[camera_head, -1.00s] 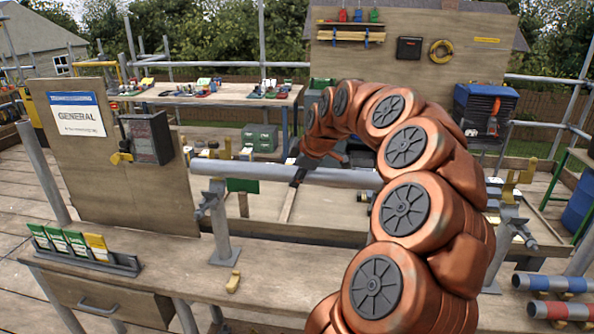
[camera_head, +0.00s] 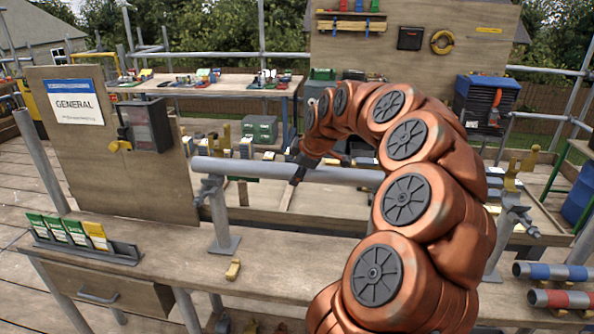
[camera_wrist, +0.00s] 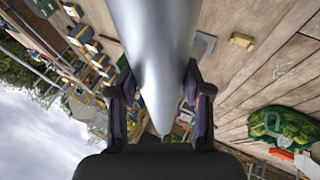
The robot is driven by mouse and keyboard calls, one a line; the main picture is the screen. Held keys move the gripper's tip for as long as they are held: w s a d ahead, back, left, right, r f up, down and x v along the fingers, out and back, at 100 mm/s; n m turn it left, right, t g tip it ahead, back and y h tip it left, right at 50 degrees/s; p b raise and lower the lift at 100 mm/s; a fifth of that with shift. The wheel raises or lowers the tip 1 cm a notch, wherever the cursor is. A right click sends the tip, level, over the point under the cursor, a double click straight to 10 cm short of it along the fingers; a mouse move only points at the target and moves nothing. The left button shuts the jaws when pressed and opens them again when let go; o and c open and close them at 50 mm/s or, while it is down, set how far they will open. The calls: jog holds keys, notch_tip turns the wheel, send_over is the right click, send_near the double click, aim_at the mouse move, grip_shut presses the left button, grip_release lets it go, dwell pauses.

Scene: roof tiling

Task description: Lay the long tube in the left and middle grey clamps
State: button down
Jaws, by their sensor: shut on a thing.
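The long grey tube (camera_head: 250,171) lies roughly level across the middle of the head view. It fills the upper middle of the wrist view (camera_wrist: 152,45). My gripper (camera_head: 296,172) is shut on the tube along its length, with one finger on each side in the wrist view (camera_wrist: 160,112). The left grey clamp (camera_head: 216,205) stands on the bench directly under the tube's left end. I cannot tell whether tube and clamp touch. Another grey clamp (camera_head: 512,212) shows right of my arm; I cannot tell if it is the middle one. My arm hides the tube's right end.
A small yellow block (camera_head: 233,270) lies on the bench (camera_head: 270,262) in front of the left clamp. A rack of green and yellow cards (camera_head: 85,252) stands at left. An upright board (camera_head: 155,190) rises behind it. Blue-banded and red-banded tubes (camera_head: 553,271) lie at right.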

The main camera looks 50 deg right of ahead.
jog(key=shift+f+b, duration=0.95)
jog(key=shift+f, duration=0.15)
jog(key=shift+f, duration=0.1)
jog(key=shift+c, duration=2.1)
grip_release()
jog(key=shift+f, duration=0.1)
jog(key=v, duration=1.2)
